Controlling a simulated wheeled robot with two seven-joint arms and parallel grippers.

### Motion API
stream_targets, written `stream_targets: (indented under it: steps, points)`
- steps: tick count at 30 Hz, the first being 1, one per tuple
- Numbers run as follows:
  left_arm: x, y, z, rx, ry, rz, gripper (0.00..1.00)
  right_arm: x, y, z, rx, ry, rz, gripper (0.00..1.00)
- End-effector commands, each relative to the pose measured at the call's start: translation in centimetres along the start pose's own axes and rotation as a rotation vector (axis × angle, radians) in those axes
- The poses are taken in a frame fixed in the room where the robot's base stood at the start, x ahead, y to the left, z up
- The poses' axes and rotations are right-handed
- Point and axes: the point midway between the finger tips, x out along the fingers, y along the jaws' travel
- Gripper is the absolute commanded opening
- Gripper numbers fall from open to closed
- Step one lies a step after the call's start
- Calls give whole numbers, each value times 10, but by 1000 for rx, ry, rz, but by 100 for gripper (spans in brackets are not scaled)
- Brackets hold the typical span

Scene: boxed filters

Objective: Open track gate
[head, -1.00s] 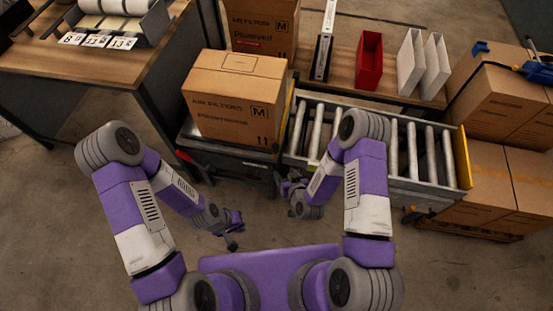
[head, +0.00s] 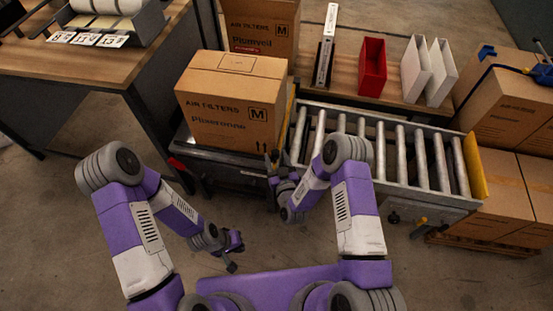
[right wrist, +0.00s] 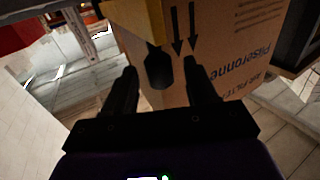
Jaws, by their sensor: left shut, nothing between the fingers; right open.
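The track gate appears to be the yellow plate (head: 287,122) between the carton and the left end of the roller track (head: 385,150). In the right wrist view the yellow plate (right wrist: 134,18) has a dark handle (right wrist: 158,68) at its lower edge. My right gripper (head: 272,172) is open in front of the gate. Its two fingers (right wrist: 163,85) stand to either side of the handle; I cannot tell whether they touch it. My left gripper (head: 236,246) is shut and empty, low over the floor, away from the track.
The air filter carton (head: 232,98) sits on a dark stand left of the track, close to my right gripper. Another yellow plate (head: 478,165) closes the track's right end. A red bin (head: 372,66) and white bins stand on the table behind. Floor in front is clear.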

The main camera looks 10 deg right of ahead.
Motion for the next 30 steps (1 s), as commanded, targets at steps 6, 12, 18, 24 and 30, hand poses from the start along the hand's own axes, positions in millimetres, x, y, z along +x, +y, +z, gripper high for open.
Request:
stream_targets:
  steps: [6, 12, 18, 24, 30]
  points:
    - [2, -1, 0, 0, 0, 0, 0, 6, 0, 0, 0, 0, 1, 57]
    - [1, -1, 0, 0, 0, 0, 0, 6, 0, 0, 0, 0, 1, 48]
    - [2, -1, 0, 0, 0, 0, 0, 6, 0, 0, 0, -1, 1, 17]
    - [2, -1, 0, 0, 0, 0, 0, 6, 0, 0, 0, -1, 1, 0]
    - [-2, 1, 0, 0, 0, 0, 0, 6, 1, -5, 3, -6, 1, 0]
